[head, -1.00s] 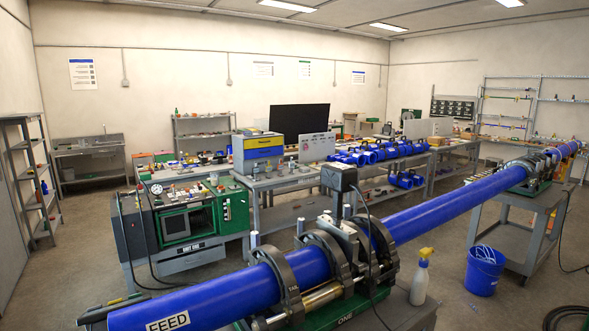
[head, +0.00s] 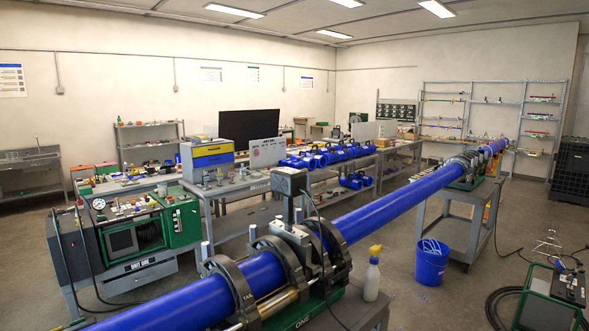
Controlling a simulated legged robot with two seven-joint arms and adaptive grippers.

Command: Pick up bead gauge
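I cannot make out a bead gauge for certain in the head view. Small tools and parts lie on the green cart top (head: 133,205) at the left and on the grey workbench (head: 232,186) behind it, too small to tell apart. Neither of my grippers shows in the head view.
A long blue pipe (head: 372,217) runs through black clamps (head: 272,262) across the front. A spray bottle (head: 372,276) stands beside the clamps. A blue bucket (head: 431,264) and a green-framed machine (head: 553,296) with a hose stand on the floor at right. Open floor lies between them.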

